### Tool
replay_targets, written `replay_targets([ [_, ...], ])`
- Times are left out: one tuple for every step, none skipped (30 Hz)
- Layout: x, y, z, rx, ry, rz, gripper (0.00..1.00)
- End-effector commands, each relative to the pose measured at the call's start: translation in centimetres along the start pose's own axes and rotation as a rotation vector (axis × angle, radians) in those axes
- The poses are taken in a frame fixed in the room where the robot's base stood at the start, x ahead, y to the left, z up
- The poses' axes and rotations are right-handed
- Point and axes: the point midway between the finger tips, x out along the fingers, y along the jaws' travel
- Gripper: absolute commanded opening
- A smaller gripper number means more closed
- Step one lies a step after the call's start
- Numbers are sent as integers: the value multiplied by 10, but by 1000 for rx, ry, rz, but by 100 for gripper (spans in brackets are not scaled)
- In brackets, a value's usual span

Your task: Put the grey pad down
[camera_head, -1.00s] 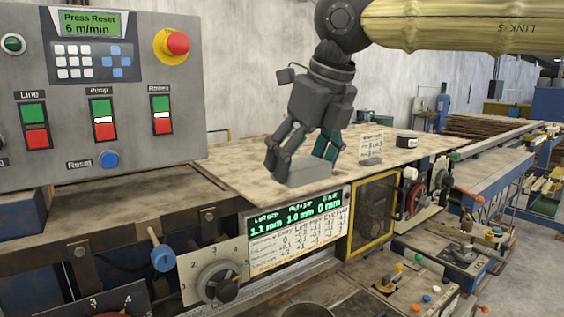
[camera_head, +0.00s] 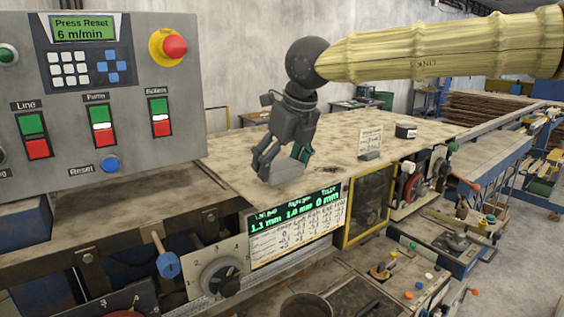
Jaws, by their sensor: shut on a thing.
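My gripper (camera_head: 280,165) points down over the front part of the speckled beige machine top (camera_head: 335,140). Its fingers are shut on a small grey pad (camera_head: 285,174). Part of the pad is hidden behind the fingers. The pad is at the front edge of the top, just above the green digital display in the picture. I cannot tell whether its underside touches the surface.
A control panel (camera_head: 75,125) with a red stop knob (camera_head: 173,46) stands at the left. A small sign (camera_head: 370,141) and a dark round object (camera_head: 406,131) stand on the top to the right.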

Motion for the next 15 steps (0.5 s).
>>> replay_targets([
  [1,0,-1,-1,2,0,55],
  [4,0,-2,-1,2,-1,55],
  [7,0,-3,-1,1,-1,55],
  [9,0,-4,-1,0,-1,55],
  [10,0,-4,-1,0,-1,55],
  [12,0,-5,-1,0,-1,55],
  [12,0,-5,-1,0,-1,55],
  [13,0,-6,-1,0,-1,55],
  [14,0,-6,-1,0,-1,55],
  [14,0,-6,-1,0,-1,55],
  [14,0,-6,-1,0,-1,55],
  [14,0,-6,-1,0,-1,55],
  [13,0,-6,0,0,-1,55],
  [13,0,-6,0,0,-1,55],
  [14,0,-6,0,0,-1,55],
])
